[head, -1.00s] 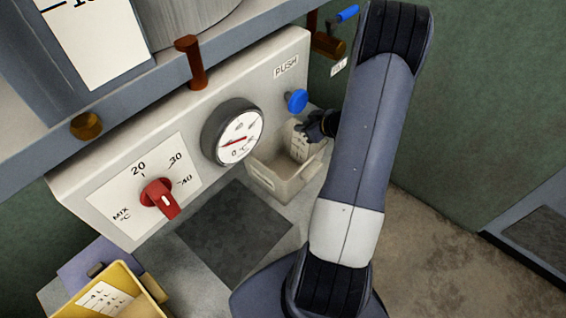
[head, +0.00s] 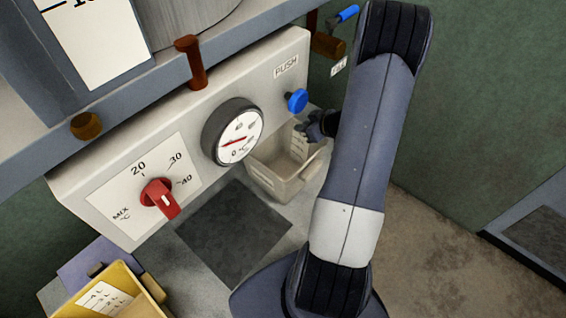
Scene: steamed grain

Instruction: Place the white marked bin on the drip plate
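The white marked bin (head: 282,182) stands on the counter's right part, below the blue push button. A label with lines shows on its inner wall. My gripper (head: 308,131) is at the bin's far right rim, partly hidden by my arm. Whether its fingers are closed on the rim cannot be told. The drip plate seems to be the dark square (head: 233,232) set in the counter, left of and nearer than the bin. Its top is bare.
A panel with a red mix knob (head: 160,197), a round gauge (head: 233,133) and a blue push button (head: 297,100) rises behind the counter. A yellow bin (head: 150,285) stands at lower left by a purple plate (head: 88,262). A shelf with brown pegs overhangs the panel.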

